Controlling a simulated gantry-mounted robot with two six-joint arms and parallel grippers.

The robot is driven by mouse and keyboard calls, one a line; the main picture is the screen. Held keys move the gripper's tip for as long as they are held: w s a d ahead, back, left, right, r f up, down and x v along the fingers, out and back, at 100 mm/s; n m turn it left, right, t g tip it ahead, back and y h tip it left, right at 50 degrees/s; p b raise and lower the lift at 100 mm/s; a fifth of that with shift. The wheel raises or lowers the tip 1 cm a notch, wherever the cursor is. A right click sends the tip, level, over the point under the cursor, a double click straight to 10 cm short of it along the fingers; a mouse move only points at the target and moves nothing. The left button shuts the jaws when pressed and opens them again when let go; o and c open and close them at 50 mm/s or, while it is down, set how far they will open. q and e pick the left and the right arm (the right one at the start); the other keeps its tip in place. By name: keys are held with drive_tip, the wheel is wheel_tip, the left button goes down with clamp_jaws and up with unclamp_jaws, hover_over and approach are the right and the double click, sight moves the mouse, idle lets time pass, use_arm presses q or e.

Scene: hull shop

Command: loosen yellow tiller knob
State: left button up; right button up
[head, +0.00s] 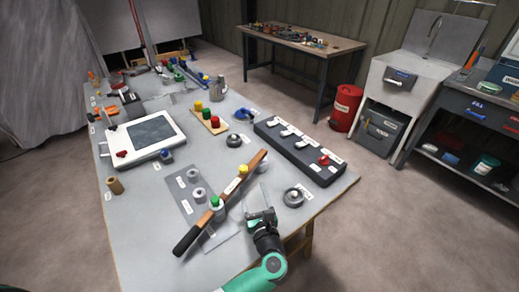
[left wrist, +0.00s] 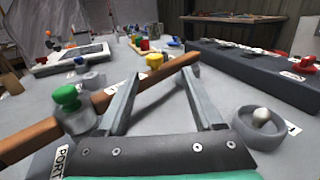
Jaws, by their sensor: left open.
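The tiller is a long wooden bar (head: 256,161) with a black grip, lying diagonally over a grey plate (head: 184,185). The yellow tiller knob (head: 243,170) sits on the bar's upper half. A green knob (head: 214,201) sits nearer the grip. My left gripper (head: 257,197) is open and empty, just right of and below the yellow knob in the head view. In the left wrist view, the yellow knob (left wrist: 154,61) shows beyond and between the two spread fingertips (left wrist: 161,76), apart from them. The green knob (left wrist: 66,97) is left of the fingers there. My right gripper is not in view.
A round grey dish (head: 293,196) with a light knob stands close right of my left gripper. A long dark switch panel (head: 298,150) lies behind it. A wooden strip with several coloured knobs (head: 208,120) and a white framed screen (head: 147,137) lie farther back.

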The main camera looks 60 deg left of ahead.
sight(244, 171)
use_arm(q)
drive_tip(key=shift+s+d+f, duration=0.1)
drive_tip(key=shift+s+d, duration=0.15)
drive_tip(key=shift+s, duration=0.3)
drive_tip(key=shift+s+d+f, duration=0.1)
drive_tip(key=shift+s+d, duration=0.1)
drive_tip(key=shift+s, duration=0.3)
drive_tip(key=shift+w+a+r, duration=0.1)
drive_tip(key=shift+w+a, duration=0.1)
drive_tip(key=shift+w, duration=0.1)
drive_tip(key=b+x, duration=0.2)
drive_tip(key=x, duration=0.8)
drive_tip(key=shift+w+a+b, duration=0.2)
drive_tip(key=shift+a+b, duration=0.1)
drive_tip(key=shift+w+a+r, duration=0.1)
drive_tip(key=shift+w+a, duration=0.1)
drive_tip(key=shift+a, duration=0.3)
clamp_jaws()
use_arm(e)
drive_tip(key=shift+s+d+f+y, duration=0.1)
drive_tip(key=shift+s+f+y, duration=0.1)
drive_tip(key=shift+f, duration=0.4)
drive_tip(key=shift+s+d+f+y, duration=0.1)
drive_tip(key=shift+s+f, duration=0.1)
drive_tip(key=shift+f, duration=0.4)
